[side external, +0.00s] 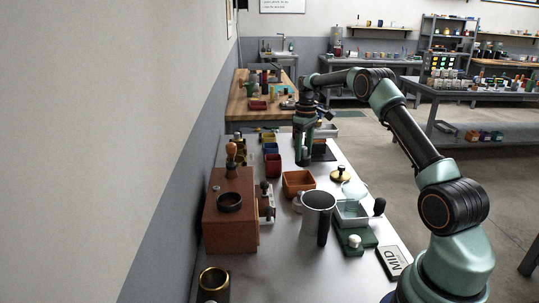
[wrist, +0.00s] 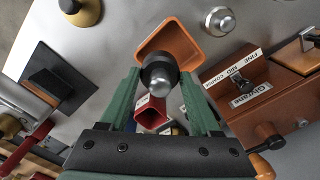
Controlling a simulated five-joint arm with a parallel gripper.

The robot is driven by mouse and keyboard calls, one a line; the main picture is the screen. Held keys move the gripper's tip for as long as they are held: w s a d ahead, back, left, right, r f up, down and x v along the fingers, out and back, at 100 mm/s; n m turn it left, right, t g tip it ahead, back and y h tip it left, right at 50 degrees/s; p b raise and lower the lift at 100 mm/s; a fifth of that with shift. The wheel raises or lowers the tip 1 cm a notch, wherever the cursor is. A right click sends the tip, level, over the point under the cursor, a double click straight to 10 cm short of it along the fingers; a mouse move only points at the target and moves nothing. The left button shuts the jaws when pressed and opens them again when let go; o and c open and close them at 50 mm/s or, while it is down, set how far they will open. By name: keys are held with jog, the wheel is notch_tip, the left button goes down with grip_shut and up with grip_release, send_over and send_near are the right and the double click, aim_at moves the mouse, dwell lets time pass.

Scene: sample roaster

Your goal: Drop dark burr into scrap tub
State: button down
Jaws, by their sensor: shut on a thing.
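My gripper (wrist: 158,85) has green fingers on both sides of the dark burr (wrist: 158,66), a black rounded piece with a silver tip, and is shut on it. In the side external view, my gripper (side external: 303,158) hangs above the bench, and the burr cannot be made out. An open orange tub (wrist: 148,44) lies just beyond the burr in the wrist view, partly hidden by it. The orange tub (side external: 298,182) also shows in the side external view, below and in front of my gripper. I cannot read a scrap label on it.
A red tub (wrist: 150,116) shows between my fingers. A brown wooden box (side external: 232,222) with a dark ring on top stands at the left of the bench.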

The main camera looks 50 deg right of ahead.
aim_at(303, 165)
jog(key=shift+f, duration=2.8)
grip_release()
